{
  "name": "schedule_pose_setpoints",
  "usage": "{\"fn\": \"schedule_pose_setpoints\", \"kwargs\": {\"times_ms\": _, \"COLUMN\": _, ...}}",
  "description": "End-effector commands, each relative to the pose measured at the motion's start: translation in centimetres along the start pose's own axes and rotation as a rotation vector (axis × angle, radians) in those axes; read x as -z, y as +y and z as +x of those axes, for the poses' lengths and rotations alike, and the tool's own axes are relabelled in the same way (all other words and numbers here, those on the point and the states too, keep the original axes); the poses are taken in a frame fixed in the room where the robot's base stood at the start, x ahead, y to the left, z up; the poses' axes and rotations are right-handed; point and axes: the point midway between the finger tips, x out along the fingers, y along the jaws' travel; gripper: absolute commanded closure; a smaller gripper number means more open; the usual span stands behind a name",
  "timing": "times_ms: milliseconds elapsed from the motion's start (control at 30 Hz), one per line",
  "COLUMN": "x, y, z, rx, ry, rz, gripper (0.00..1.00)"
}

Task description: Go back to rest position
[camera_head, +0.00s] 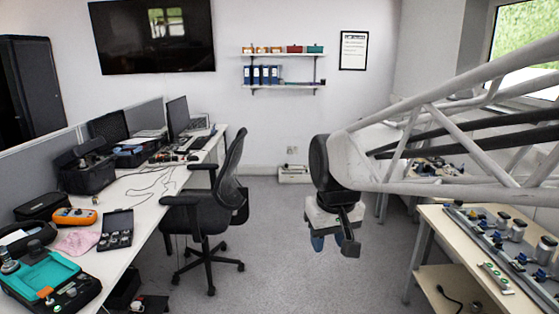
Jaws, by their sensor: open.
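My gripper (331,243) hangs at the end of my arm, which reaches in from the right edge at about mid-height. It points down over the open grey floor, between the black office chair and the right-hand table. Its blue fingertips show below the pale and dark housing, with a dark block in front of them. The fingers are small and partly hidden, but they are apart and nothing shows between them.
A black office chair (209,205) stands left of my gripper by a white desk (146,205) holding instruments. A wooden table (437,218) with a metal rail and fixtures stands at right. Grey floor (290,270) is clear between them.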

Motion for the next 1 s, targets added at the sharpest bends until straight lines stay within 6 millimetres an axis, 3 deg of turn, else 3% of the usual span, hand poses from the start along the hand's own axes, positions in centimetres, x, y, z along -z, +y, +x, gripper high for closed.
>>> {"fn": "schedule_pose_setpoints", "kwargs": {"times_ms": 233, "x": -6.7, "y": 2.2, "z": 0.2, "rx": -0.015, "ry": 0.015, "rz": 0.099, "gripper": 0.58}}
{"fn": "schedule_pose_setpoints", "kwargs": {"times_ms": 600, "x": -15.7, "y": 3.8, "z": 1.6, "rx": -0.036, "ry": 0.037, "rz": 0.235, "gripper": 0.58}}
{"fn": "schedule_pose_setpoints", "kwargs": {"times_ms": 800, "x": -18.3, "y": 4.0, "z": 2.3, "rx": -0.042, "ry": 0.043, "rz": 0.276, "gripper": 0.58}}
{"fn": "schedule_pose_setpoints", "kwargs": {"times_ms": 1000, "x": -18.9, "y": 4.0, "z": 2.6, "rx": -0.043, "ry": 0.044, "rz": 0.286, "gripper": 0.58}}
